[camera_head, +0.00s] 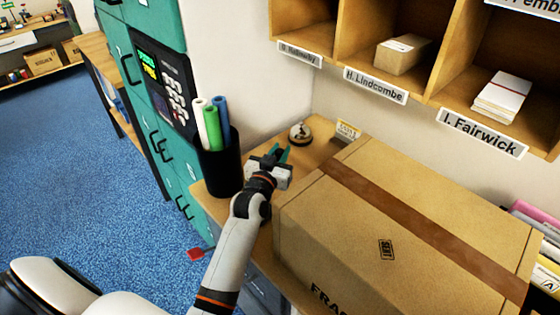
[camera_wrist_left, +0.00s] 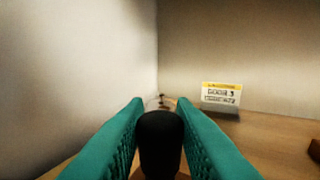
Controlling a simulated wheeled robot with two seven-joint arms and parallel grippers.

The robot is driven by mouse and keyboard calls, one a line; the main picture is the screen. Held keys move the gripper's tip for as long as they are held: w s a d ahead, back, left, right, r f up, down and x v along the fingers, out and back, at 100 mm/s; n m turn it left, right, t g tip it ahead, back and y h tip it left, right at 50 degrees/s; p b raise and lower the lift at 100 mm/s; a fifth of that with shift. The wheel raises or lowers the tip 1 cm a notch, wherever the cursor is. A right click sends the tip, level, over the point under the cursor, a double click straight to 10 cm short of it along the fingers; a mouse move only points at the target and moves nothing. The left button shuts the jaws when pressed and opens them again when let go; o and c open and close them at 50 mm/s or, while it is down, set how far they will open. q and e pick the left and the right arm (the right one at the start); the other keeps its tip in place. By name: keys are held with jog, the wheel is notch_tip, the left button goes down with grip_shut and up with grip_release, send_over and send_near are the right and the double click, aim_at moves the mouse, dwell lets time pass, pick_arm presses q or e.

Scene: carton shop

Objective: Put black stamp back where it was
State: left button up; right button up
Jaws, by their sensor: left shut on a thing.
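My left gripper (camera_head: 276,157) is over the back left part of the wooden counter, between the pen cup and the large carton. In the left wrist view its teal fingers are shut on the black stamp (camera_wrist_left: 160,138), of which a dark rounded top shows. The stamp's lower end is hidden, so I cannot tell whether it touches the counter. In the head view I cannot make the stamp out. My right gripper is not in view.
A large taped carton (camera_head: 420,215) fills the counter on the right. A black cup (camera_head: 219,166) with rolled tubes stands left. A desk bell (camera_head: 300,133) and a small yellow-white card (camera_head: 347,130), also in the wrist view (camera_wrist_left: 221,96), are behind. Labelled pigeonholes (camera_head: 430,96) hang above.

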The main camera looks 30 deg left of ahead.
pick_arm(q)
notch_tip(320, 180, down, 3)
jog(key=shift+r, duration=0.2)
jog(key=shift+f, duration=0.25)
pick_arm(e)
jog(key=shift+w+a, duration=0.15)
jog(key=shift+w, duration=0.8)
pick_arm(q)
jog(key=shift+f, duration=0.15)
jog(key=o, duration=0.8)
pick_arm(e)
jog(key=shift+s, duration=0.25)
